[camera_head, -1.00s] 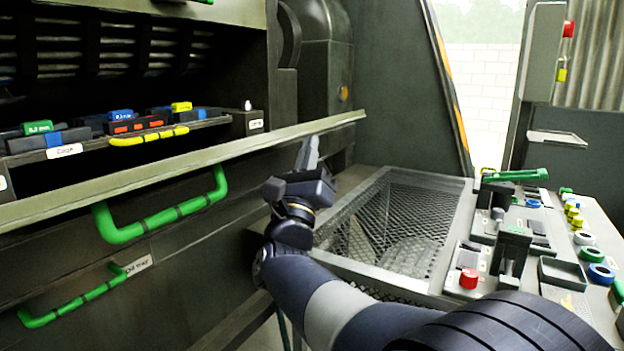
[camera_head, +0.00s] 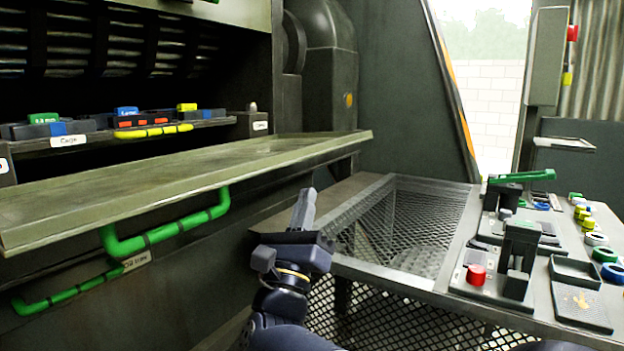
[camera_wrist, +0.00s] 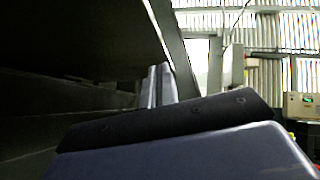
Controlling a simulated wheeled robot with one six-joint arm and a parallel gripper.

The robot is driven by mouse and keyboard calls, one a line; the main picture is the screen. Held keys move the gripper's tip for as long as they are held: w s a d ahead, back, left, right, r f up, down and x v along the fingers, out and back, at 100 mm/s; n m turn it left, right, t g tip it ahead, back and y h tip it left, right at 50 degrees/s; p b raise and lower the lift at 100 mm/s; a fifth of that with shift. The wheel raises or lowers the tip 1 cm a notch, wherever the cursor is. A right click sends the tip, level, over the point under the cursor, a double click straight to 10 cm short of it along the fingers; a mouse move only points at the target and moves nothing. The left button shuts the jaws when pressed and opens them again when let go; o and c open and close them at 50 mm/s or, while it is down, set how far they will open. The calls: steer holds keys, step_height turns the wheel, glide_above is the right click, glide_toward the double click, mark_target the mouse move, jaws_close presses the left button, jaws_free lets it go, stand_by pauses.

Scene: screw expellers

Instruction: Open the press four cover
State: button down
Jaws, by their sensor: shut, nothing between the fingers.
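A long grey-green metal flap (camera_head: 190,172), which I take to be the press cover, stands out from the press front below an open recess in the head view. A green bar handle (camera_head: 175,232) shows under its edge; its upper mounts are hidden. My gripper (camera_head: 304,208) is shut and empty, pointing up, below and in front of the flap's right part. It is apart from the green handle, to its right; whether it touches the flap I cannot tell. In the wrist view the shut fingers (camera_wrist: 158,84) point up beside a dark panel (camera_wrist: 95,40) overhead.
A lower green handle (camera_head: 70,292) sits by an "Oil tray" label. The recess holds parts with coloured blocks (camera_head: 140,124). A mesh-topped bench (camera_head: 405,225) and a control panel with a red button (camera_head: 475,275) stand right of my gripper. Free room is narrow there.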

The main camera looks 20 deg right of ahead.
mark_target(318, 155)
steer(key=shift+v, duration=1.05)
steer(key=shift+x, duration=4)
